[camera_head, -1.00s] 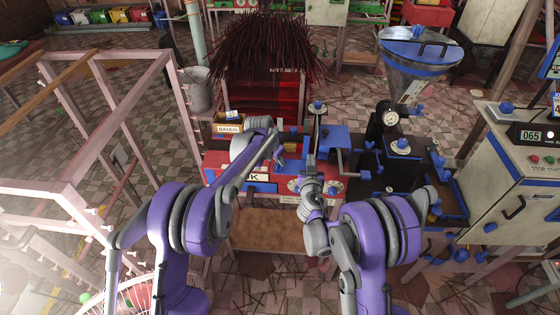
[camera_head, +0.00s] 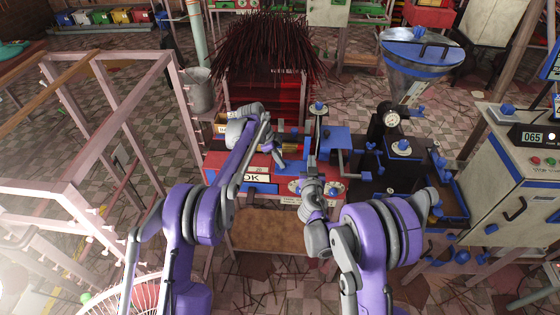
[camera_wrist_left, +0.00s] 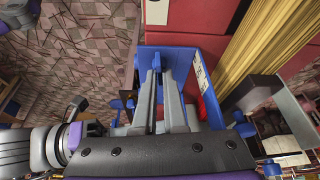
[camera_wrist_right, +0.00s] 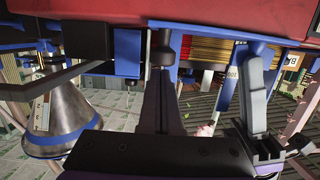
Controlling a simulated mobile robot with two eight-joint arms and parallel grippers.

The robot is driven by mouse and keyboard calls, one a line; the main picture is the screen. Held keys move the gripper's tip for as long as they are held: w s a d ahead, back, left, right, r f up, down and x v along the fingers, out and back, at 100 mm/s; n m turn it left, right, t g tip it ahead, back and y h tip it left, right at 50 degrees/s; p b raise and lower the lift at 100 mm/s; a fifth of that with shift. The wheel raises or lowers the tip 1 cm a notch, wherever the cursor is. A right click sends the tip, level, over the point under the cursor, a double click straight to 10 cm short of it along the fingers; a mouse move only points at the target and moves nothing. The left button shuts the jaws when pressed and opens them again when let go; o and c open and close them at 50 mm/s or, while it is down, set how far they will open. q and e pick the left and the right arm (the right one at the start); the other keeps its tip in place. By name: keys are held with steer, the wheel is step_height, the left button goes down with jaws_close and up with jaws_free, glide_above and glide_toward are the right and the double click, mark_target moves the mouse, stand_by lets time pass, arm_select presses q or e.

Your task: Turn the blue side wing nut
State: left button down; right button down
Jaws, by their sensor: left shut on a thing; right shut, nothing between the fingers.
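The blue side wing nut (camera_wrist_left: 157,61) is a small blue piece between my left fingertips in the left wrist view. My left gripper (camera_wrist_left: 157,74) is shut on it, in front of a blue frame (camera_wrist_left: 190,54). In the head view my left gripper (camera_head: 280,164) is at the red and blue extruder (camera_head: 262,165); the nut is too small to make out there. My right gripper (camera_head: 311,162) is to its right, near the machine's front. In the right wrist view the right gripper (camera_wrist_right: 164,68) is shut and empty, just below a dark round post (camera_wrist_right: 165,44).
A bundle of dark red incense sticks (camera_head: 265,45) stands behind the machine. A steel hopper with a blue lid (camera_head: 422,48) and a control cabinet (camera_head: 515,165) are on the right. Pink racks (camera_head: 100,130) stand left. A brown board (camera_head: 270,230) lies in front.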

arm_select(q)
steer(key=shift+m, duration=0.3)
steer(key=c, duration=1)
jaws_free()
steer(key=v, duration=1.2)
steer(key=shift+w+r, duration=0.1)
steer(key=shift+w, duration=0.05)
steer(key=v, duration=0.7)
steer(key=shift+w+r, duration=0.1)
steer(key=shift+r, duration=0.15)
